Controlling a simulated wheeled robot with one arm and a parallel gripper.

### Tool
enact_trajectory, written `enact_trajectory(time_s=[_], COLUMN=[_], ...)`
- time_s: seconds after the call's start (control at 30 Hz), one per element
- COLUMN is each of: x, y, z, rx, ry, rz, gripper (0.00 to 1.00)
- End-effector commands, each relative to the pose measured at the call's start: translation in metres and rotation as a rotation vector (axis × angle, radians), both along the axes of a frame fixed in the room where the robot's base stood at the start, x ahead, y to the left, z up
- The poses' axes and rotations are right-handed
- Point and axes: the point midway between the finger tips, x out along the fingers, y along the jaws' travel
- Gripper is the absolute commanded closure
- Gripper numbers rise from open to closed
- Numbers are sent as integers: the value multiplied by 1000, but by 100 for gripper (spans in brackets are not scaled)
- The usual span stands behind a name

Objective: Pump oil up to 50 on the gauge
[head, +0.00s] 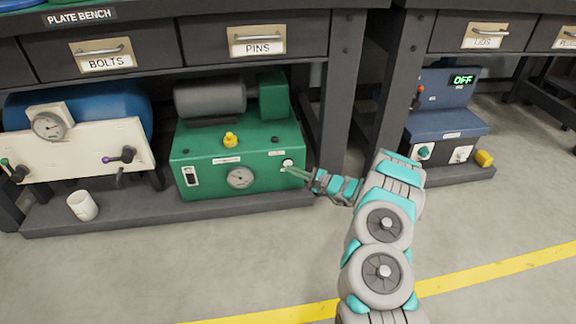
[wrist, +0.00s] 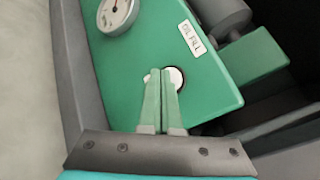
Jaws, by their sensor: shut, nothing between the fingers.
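The green oil pump unit (head: 205,150) stands on the low shelf under the bench, with a dark motor (head: 210,98) and a yellow cap (head: 230,139) on top. Its round gauge (head: 240,178) is on the front face; the needle is too small to read. The gauge is partly cut off in the wrist view (wrist: 116,12). A round white button (head: 287,162) sits at the right of the front face. My gripper (head: 288,170) is shut and empty, its fingertips at the button. In the wrist view the fingers (wrist: 160,74) partly cover the button (wrist: 177,78); touching or not is unclear.
A blue tank with a white panel (head: 75,150) and a white mug (head: 82,206) are at the left. A blue machine with an OFF display (head: 462,80) stands at the right. A bench leg (head: 343,90) rises right of the pump. The floor in front is clear.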

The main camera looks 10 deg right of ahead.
Motion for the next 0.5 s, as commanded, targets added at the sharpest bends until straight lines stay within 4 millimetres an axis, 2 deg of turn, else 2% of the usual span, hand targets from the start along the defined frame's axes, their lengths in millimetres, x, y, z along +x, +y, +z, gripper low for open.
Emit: enact_trajectory(time_s=[0.5], x=[4], y=[0], z=[0], rx=[0], ry=[0], rz=[0], gripper=[100])
